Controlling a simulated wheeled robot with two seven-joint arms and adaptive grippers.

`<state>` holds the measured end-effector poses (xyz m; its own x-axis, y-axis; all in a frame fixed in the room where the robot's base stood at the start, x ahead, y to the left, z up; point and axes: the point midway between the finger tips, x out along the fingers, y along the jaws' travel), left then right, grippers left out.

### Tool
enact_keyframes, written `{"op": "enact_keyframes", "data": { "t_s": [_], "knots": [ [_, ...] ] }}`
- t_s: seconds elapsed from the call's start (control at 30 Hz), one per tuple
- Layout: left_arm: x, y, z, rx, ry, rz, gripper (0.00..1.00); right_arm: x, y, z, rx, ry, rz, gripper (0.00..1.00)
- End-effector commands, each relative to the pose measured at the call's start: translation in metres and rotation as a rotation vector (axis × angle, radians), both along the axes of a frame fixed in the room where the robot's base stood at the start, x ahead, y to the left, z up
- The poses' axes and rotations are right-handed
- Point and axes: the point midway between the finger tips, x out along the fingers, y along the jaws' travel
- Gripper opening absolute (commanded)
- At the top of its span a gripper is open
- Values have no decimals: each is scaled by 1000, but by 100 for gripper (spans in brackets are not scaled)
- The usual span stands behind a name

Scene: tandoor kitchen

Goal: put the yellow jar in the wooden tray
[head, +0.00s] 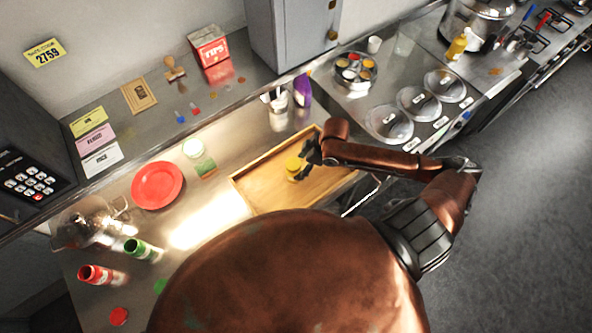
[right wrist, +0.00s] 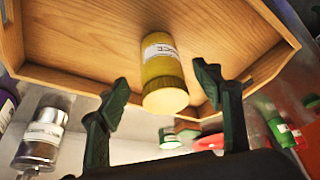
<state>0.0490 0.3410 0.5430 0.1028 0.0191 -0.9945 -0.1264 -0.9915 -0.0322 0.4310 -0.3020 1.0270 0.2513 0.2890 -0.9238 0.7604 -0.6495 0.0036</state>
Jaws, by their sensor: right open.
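My left gripper is not in view.
Green (head: 142,249) and red (head: 100,275) containers stand nearer. A metal cup (head: 277,104) and purple bottle (head: 302,90) stand behind the tray. Lidded steel pans (head: 388,124) are at right.

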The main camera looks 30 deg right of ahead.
Motion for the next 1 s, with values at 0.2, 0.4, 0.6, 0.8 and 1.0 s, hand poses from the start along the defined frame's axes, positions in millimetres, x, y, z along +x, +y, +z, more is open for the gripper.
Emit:
{"op": "enact_keyframes", "data": {
  "t_s": [0.2, 0.4, 0.6, 0.8, 1.0],
  "knots": [
    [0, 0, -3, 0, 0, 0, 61, -9, -10, 31, -2, 0, 1, 60],
    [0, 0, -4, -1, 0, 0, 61, -12, -12, 41, 0, 1, 0, 60],
    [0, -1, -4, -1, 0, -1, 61, -12, -12, 41, 0, 2, -1, 60],
    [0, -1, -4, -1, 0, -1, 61, -11, -12, 41, 1, 1, 0, 60],
    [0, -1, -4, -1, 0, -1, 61, -11, -12, 41, 1, 1, 0, 60]
  ]
}}
